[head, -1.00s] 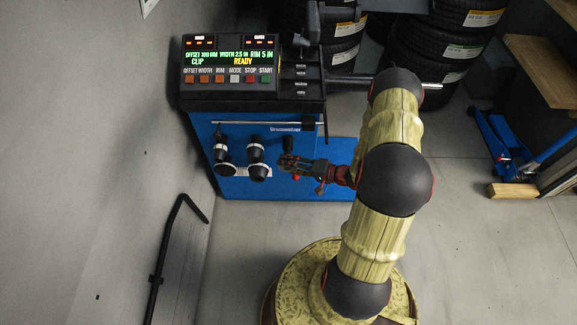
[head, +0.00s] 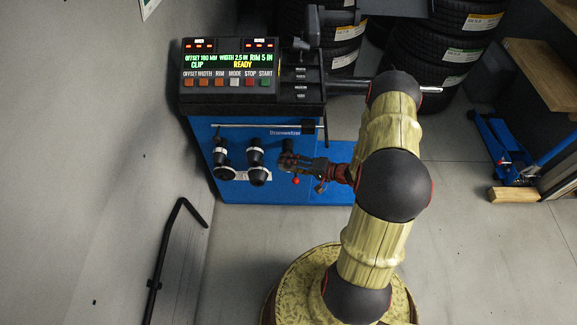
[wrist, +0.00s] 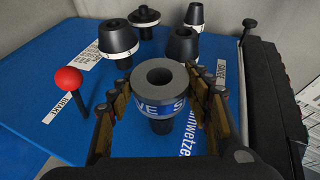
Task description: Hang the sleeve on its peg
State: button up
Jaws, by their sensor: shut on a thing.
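The sleeve (wrist: 160,80) is a short grey ring with a central hole and a blue band with white letters. It sits between the fingers of my gripper (wrist: 160,108), which is shut on it. A dark cylindrical piece (wrist: 160,127) shows just below the sleeve. I cannot tell whether it is a peg or part of the sleeve, nor whether the sleeve is around a peg. In the head view my gripper (head: 288,162) is close to the machine's blue front, right of the black cones. The sleeve is hard to make out there.
Black cones (wrist: 118,40) (head: 257,162) hang on the blue panel (wrist: 45,130). A red-knobbed lever (wrist: 68,80) stands left of my gripper. The balancing machine's console (head: 228,70) reads READY. Tyres (head: 460,45) are stacked behind; a blue jack (head: 510,145) stands at right.

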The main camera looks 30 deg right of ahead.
jog(key=shift+w+d, duration=0.7)
jog(key=shift+w, duration=0.35)
jog(key=o, duration=1.3)
jog(key=v, duration=1.2)
